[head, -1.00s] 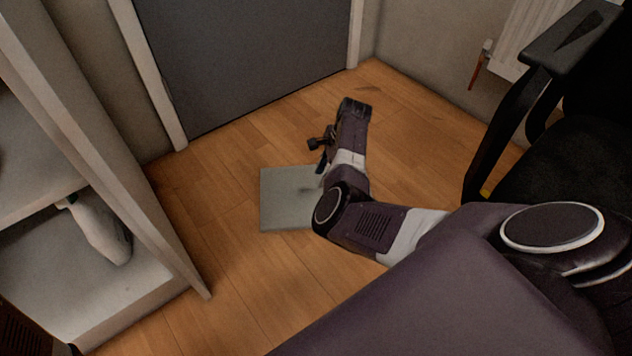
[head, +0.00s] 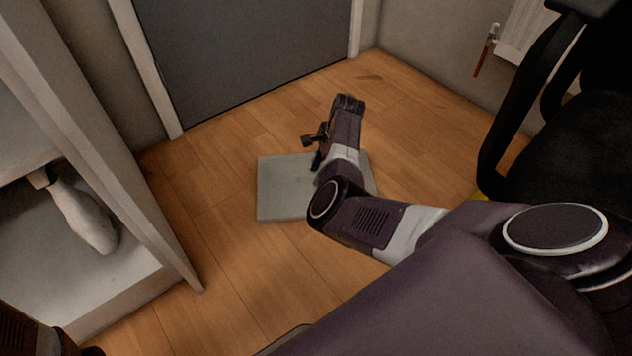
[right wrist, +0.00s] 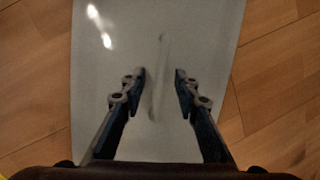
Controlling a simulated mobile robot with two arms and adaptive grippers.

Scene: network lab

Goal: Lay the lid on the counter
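The lid is a flat, pale grey rectangular panel (head: 283,193) that appears to lie on the wooden floor in the head view. My right arm hides part of it. In the right wrist view the lid (right wrist: 110,60) fills the middle, with a thin raised handle (right wrist: 158,80) along its centre. My right gripper (right wrist: 160,82) is over the lid. Its fingers are apart, one on each side of the handle, with a gap on both sides. It also shows in the head view (head: 313,148). My left gripper is not in view. No counter is clearly seen.
A shelf unit (head: 150,190) stands at left, with a pale bottle-like object (head: 85,215) on a shelf. A dark door (head: 250,50) is behind. A black chair (head: 560,150) is at right. Floor (head: 230,260) around the lid is clear.

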